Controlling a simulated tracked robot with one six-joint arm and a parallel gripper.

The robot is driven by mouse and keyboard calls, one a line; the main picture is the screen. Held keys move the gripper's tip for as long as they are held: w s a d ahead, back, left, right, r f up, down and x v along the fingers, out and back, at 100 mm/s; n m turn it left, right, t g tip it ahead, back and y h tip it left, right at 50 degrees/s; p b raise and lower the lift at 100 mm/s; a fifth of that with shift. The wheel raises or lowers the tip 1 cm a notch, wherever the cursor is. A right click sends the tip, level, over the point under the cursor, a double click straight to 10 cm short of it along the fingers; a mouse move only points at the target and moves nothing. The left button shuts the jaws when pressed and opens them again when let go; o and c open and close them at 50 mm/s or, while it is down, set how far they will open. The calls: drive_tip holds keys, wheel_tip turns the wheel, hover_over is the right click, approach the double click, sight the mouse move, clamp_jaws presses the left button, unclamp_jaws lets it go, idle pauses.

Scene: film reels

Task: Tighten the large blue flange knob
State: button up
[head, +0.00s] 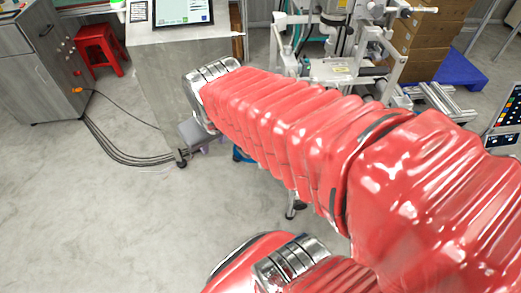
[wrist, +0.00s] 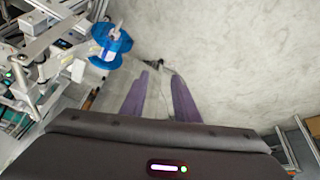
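The large blue flange knob (wrist: 112,45) shows in the upper left of the wrist view, with a pale shaft end at its middle. It is on the machine at the left of that view. My gripper (wrist: 157,78) has two purple fingers, spread apart with floor visible between them, so it is open and empty. The fingers are to the right of and below the knob in the wrist view, apart from it. In the head view my red arm hides most of this area; only a small bit of blue (head: 240,155) shows below the arm, and I cannot tell whether it is the knob.
A metal machine frame (wrist: 40,55) fills the left of the wrist view, close to the knob. The concrete floor (wrist: 240,60) at the right is clear. In the head view, a grey cabinet (head: 160,70), a red stool (head: 98,48) and floor cables (head: 115,150) lie left of my arm.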

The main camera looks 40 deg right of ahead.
drive_tip(key=w+d+f+m+g+h, duration=0.15)
drive_tip(key=w+d+f, duration=0.25)
drive_tip(key=d+f, duration=1.15)
drive_tip(key=s+d+f+m, duration=0.1)
drive_tip(key=s+d+f, duration=0.1)
drive_tip(key=d+f, duration=0.35)
drive_tip(key=s+d+f+g, duration=0.1)
drive_tip(key=s+d+f, duration=0.1)
drive_tip(key=f, duration=0.6)
drive_tip(key=s+d+f+m, duration=0.1)
drive_tip(key=s+d+f, duration=0.1)
drive_tip(key=d+f, duration=0.35)
drive_tip(key=w+f+n+t, duration=0.2)
drive_tip(key=w+f+t, duration=0.5)
drive_tip(key=t, duration=0.4)
drive_tip(key=shift+w+d, duration=0.2)
drive_tip(key=shift+w, duration=0.2)
drive_tip(key=shift+f, duration=0.15)
drive_tip(key=x, duration=1.3)
drive_tip(key=shift+w+d+f, duration=0.15)
drive_tip(key=shift+w+d, duration=0.05)
drive_tip(key=shift+w, duration=0.1)
